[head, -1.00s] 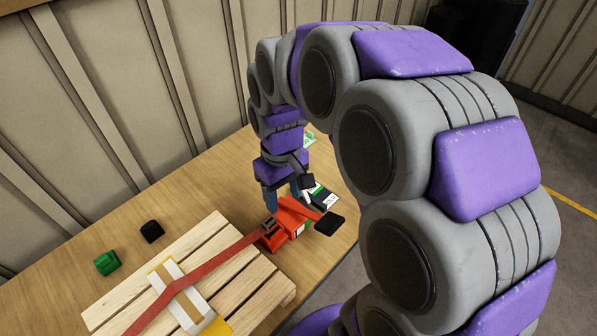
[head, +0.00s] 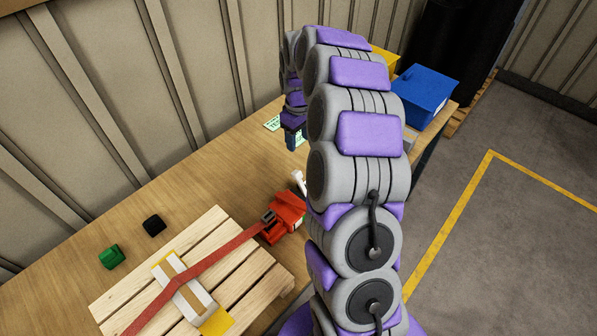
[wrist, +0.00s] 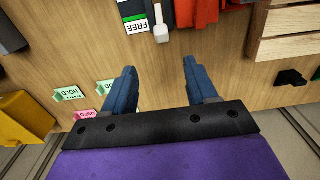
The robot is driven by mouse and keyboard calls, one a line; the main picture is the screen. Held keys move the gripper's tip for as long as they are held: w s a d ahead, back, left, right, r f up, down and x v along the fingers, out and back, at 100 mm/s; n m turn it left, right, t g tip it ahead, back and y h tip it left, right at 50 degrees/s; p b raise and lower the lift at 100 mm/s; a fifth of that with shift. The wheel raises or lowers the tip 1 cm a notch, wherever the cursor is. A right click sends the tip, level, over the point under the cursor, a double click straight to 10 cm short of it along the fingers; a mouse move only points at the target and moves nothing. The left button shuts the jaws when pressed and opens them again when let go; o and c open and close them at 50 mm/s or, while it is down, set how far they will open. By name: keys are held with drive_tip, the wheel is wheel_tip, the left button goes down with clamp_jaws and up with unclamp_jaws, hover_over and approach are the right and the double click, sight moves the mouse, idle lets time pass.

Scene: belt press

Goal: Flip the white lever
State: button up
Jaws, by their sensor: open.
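The white lever (head: 299,181) stands at the far end of the red press (head: 286,214) in the head view, close to my arm, which covers what lies right of it. In the wrist view the white lever (wrist: 161,26) is at the top centre, beyond my fingertips, between a FREE card (wrist: 136,17) and the red press (wrist: 205,12). My gripper (wrist: 158,68) is open, with nothing between its blue fingers and bare wood below. In the head view my gripper (head: 295,142) hangs over the table behind the lever, apart from it.
A red strap (head: 232,245) runs from the press over a wooden pallet (head: 255,293). Green (head: 111,256) and black (head: 154,225) blocks lie left. Labelled cards (wrist: 68,94) and a yellow bin (wrist: 22,117) lie left in the wrist view. A blue bin (head: 424,96) stands far right.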

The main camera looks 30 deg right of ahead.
sight(298, 172)
wheel_tip(298, 172, down, 16)
drive_tip(key=shift+a+f+b, duration=0.1)
drive_tip(key=shift+f+b, duration=0.1)
drive_tip(key=shift+b, duration=0.25)
clamp_jaws()
idle(0.5)
